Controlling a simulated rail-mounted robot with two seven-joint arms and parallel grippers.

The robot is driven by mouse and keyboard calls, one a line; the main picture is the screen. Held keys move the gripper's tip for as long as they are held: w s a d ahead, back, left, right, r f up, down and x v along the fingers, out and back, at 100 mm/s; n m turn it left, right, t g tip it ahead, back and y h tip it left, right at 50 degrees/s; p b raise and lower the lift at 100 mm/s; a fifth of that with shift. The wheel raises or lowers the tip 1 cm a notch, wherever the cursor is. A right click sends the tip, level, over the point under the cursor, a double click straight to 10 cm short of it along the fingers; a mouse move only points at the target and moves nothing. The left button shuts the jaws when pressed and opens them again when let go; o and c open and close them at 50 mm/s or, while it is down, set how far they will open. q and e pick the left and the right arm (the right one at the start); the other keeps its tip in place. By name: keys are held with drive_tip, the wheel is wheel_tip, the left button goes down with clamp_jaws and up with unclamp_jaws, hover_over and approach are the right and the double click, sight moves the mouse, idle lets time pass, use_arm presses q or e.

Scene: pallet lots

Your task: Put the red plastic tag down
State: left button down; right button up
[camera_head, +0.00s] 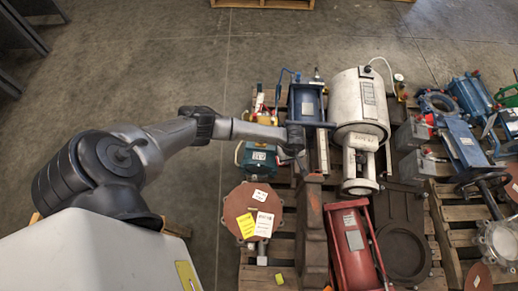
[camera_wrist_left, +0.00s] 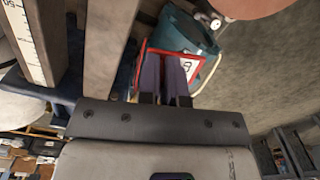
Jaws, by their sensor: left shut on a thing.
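The red plastic tag (camera_wrist_left: 190,68) shows in the left wrist view as a red-edged piece with a pale face and a dark mark, partly hidden by the fingers. My left gripper (camera_wrist_left: 165,62) is shut on it, with its two fingers close together. In the head view my left gripper (camera_head: 297,140) is beside the blue machine, above the pallet goods; the tag cannot be made out there. My right gripper is in neither view.
A teal unit (camera_head: 258,157) lies left of the gripper. A brown flange (camera_head: 235,203) with yellow and white labels, a blue machine (camera_head: 305,100), a white cylinder (camera_head: 357,105) and a red cylinder (camera_head: 353,255) crowd the pallet. Bare floor (camera_head: 130,75) lies left.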

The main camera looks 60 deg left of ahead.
use_arm(q)
drive_tip(key=f, duration=0.1)
drive_tip(key=s+a+f, duration=0.1)
drive_tip(key=a+f+b, duration=0.1)
drive_tip(key=shift+s+a+f, duration=0.15)
drive_tip(key=shift+s+f, duration=0.1)
drive_tip(key=shift+s, duration=0.1)
drive_tip(key=b, duration=0.4)
hover_over(263, 157)
drive_tip(key=f, duration=0.3)
drive_tip(key=d+f, duration=0.1)
drive_tip(key=f, duration=0.1)
drive_tip(key=shift+w+f, duration=0.15)
drive_tip(key=shift+s+a+f, duration=0.2)
drive_tip(key=shift+a+f, duration=0.05)
drive_tip(key=shift+a, duration=0.35)
wheel_tip(263, 157, down, 4)
drive_tip(key=b, duration=0.3)
drive_tip(key=shift+d, duration=0.1)
